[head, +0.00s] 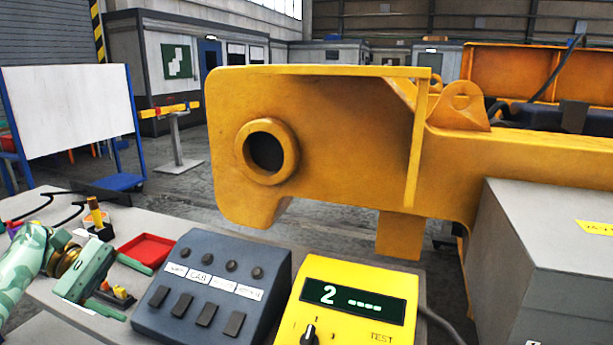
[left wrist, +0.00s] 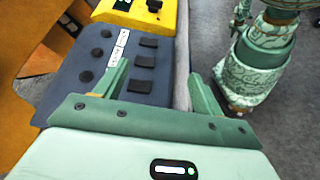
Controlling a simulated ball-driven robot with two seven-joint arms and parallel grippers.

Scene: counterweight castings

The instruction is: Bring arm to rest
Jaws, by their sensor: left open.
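My left gripper (head: 138,295) is at the lower left of the head view, at the left end of the dark blue control box (head: 215,285). Its green fingers are spread apart, with nothing held between them. In the left wrist view the open left gripper (left wrist: 157,75) points toward the control box (left wrist: 75,80), whose switches and knobs show beyond the fingers. I cannot tell whether a finger touches the box. My right gripper is not in view. Green patterned links of my own body show at the upper right of the left wrist view.
A yellow tester (head: 355,298) showing "2" stands right of the control box. A red tray (head: 147,250) and small yellow-and-black parts lie near the gripper. A large yellow casting (head: 340,150) rises behind the table (head: 60,205). A grey box (head: 555,240) stands at the right.

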